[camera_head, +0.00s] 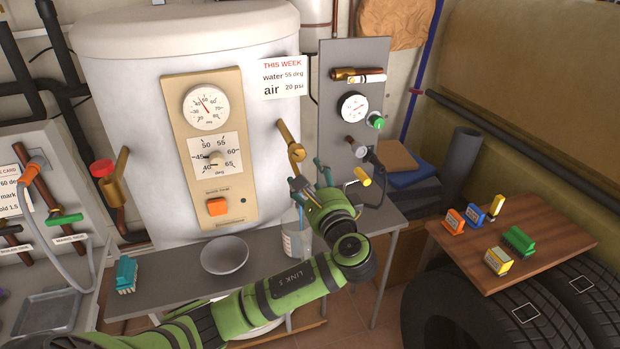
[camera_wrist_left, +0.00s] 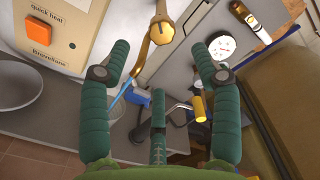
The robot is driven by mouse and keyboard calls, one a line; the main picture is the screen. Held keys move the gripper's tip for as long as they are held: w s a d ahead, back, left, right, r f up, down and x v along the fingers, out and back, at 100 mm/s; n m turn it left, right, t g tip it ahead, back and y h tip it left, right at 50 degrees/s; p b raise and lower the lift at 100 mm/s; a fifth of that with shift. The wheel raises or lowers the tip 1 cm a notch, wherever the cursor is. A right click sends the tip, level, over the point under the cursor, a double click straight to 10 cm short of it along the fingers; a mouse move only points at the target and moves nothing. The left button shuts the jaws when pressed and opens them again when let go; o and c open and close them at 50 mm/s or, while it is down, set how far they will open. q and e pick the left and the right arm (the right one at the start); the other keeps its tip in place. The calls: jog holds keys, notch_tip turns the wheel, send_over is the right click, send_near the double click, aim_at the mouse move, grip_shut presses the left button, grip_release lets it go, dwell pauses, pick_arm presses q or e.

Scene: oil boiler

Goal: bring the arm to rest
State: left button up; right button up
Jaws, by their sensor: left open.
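My left arm (camera_head: 285,282) is green and reaches from the bottom left across the grey bench. My left gripper (camera_head: 311,178) is open, its dark green fingers spread in front of the boiler's lower right side. It shows from behind in the wrist view (camera_wrist_left: 160,85), with nothing held between the fingers. Beyond the fingers is the brass tap (camera_head: 294,145) of the boiler, which also shows in the wrist view (camera_wrist_left: 160,32). A yellow-ended handle (camera_head: 362,176) is close to the right of the gripper. My right gripper is not in view.
The white boiler (camera_head: 122,120) and grey gauge panel (camera_head: 335,100) stand behind the gripper. A bowl (camera_head: 225,255) and a clear container (camera_head: 296,240) are on the bench (camera_head: 180,270). A wooden board (camera_head: 555,235) with several small coloured blocks rests on tyres at right.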

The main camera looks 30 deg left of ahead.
pick_arm(q)
jog(key=s+d+f+n+g+h, duration=0.25)
jog(key=s+f, duration=0.25)
jog(key=f, duration=0.3)
jog(key=s+d+f+n+g+h, duration=0.15)
jog(key=s+f+h, duration=0.25)
jog(key=f, duration=0.5)
jog(key=s+d+f+n+g+h, duration=0.1)
jog(key=s+d+f+n+h, duration=0.2)
jog(key=s, duration=0.4)
jog(key=s+d+f+n+g+h, duration=0.2)
jog(key=s+f, duration=0.1)
jog(key=s, duration=0.5)
jog(key=s+d+f+n+g+h, duration=0.1)
jog(key=s+d+f+n+h, duration=0.2)
jog(key=s, duration=0.4)
notch_tip(320, 180, down, 23)
jog(key=s+g, duration=0.1)
jog(key=s, duration=0.1)
jog(key=s+a+f+g, duration=0.1)
jog(key=s+a+f, duration=0.2)
jog(key=s+f, duration=1.1)
jog(key=shift+s+a+m+g+y, duration=0.2)
jog(key=shift+s+m+g+y, duration=0.15)
jog(key=shift+s, duration=0.35)
